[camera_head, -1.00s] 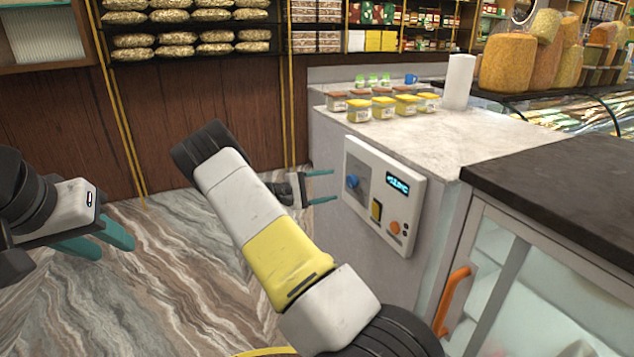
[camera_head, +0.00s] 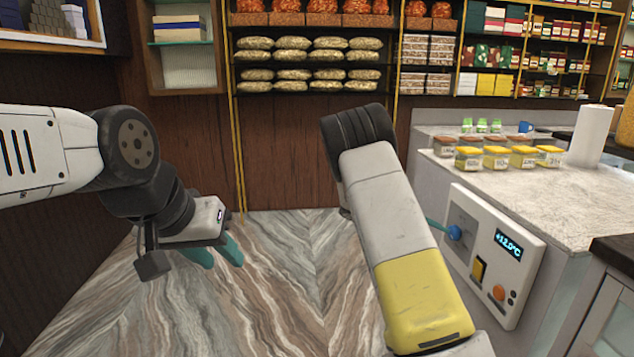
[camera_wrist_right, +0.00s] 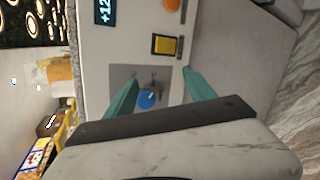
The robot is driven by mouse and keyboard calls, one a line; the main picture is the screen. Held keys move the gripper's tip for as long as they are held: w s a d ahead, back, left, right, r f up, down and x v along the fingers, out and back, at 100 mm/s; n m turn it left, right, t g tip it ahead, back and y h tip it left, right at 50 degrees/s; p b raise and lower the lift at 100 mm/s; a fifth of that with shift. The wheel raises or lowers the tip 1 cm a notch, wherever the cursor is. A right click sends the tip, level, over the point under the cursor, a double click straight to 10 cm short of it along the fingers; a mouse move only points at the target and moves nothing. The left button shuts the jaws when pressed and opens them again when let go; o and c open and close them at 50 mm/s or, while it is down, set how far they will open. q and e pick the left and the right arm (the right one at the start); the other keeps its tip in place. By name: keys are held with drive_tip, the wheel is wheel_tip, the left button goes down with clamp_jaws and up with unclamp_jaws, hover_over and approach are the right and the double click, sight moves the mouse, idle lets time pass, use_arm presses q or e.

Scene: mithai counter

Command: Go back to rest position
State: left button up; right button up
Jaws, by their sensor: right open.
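My left gripper (camera_head: 224,262) hangs over the floor at the left of the head view, its two teal fingers apart and empty. My right arm crosses the middle of the head view and hides most of the right gripper; one teal fingertip shows beside the blue knob (camera_head: 455,232) of the control panel (camera_head: 515,262). In the right wrist view the right gripper (camera_wrist_right: 160,92) is open, with its fingers pointing at the panel. The blue knob (camera_wrist_right: 147,98) shows between them, closer to one finger. I cannot tell whether a finger touches it.
The counter (camera_head: 560,195) with the panel on its side stands at the right, holding several yellow jars (camera_head: 497,157) and a white roll (camera_head: 590,137). A dark-topped cabinet (camera_head: 615,250) is at the right edge. Marble floor (camera_head: 290,270) is free ahead, up to the wooden wall (camera_head: 290,150).

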drive_tip(key=s+a+r+m+t+y, duration=0.1)
drive_tip(key=s+a+r+t+y, duration=0.1)
drive_tip(key=s+a+r+y, duration=0.3)
drive_tip(key=s+a+r+m+t+y, duration=0.1)
drive_tip(key=s+a+r+t+y, duration=0.2)
drive_tip(key=s, duration=1.1)
drive_tip(key=s+a+r+t+y, duration=0.2)
drive_tip(key=s+a+r+y, duration=0.5)
drive_tip(key=s+a+r, duration=0.2)
drive_tip(key=a, duration=0.2)
drive_tip(key=shift+s+a+m+t, duration=0.35)
drive_tip(key=shift+a+m+t, duration=0.05)
